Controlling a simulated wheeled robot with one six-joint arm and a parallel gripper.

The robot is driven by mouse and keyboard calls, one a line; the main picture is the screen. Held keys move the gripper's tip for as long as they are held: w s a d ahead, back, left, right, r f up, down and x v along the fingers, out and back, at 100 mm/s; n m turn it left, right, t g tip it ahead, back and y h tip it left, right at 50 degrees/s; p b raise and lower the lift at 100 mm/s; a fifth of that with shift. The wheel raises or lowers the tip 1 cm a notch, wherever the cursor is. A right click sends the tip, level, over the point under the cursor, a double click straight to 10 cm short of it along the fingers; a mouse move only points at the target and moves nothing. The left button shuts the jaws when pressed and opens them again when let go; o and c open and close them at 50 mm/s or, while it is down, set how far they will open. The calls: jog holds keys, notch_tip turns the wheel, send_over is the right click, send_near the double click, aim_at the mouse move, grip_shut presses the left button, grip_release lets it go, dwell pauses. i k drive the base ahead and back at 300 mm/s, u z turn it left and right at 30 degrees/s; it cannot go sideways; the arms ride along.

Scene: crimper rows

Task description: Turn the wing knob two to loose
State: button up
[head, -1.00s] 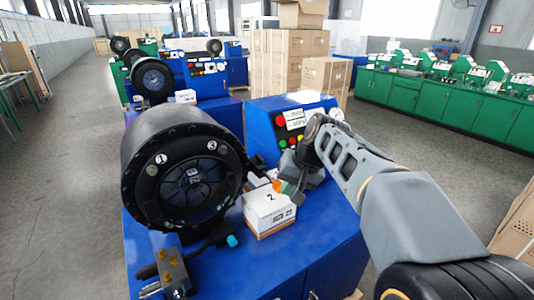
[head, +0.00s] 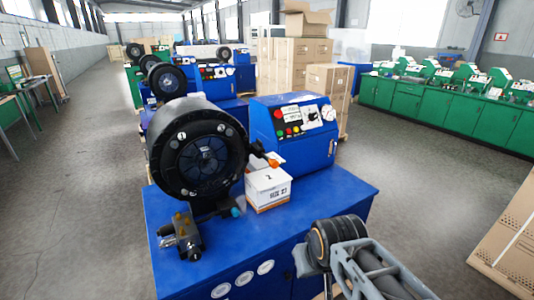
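Three round white-faced fittings sit in a row on the front of the blue crimper cabinet, and the middle one (head: 245,278) is in the head view's lower part. They are too small to read a number or a wing's angle. A black knob on a white plate (head: 312,116) is on the upright control panel. My gripper (head: 307,263) is at the lower right, right of the row and apart from it. Only its grey body shows; its fingertips are hidden or too small to tell.
The crimper's black round head (head: 205,150) stands on the blue cabinet top (head: 325,190). A white box marked 2 (head: 267,190) and a metal valve block (head: 182,238) are on the top. Bare floor lies left and right. A cardboard box (head: 510,235) is at the right.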

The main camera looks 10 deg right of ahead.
aim_at(259, 144)
jog(key=k, duration=0.4)
jog(key=z, duration=1.2)
jog(key=i, duration=1.15)
jog(key=u, duration=1.85)
jog(key=i, duration=0.5)
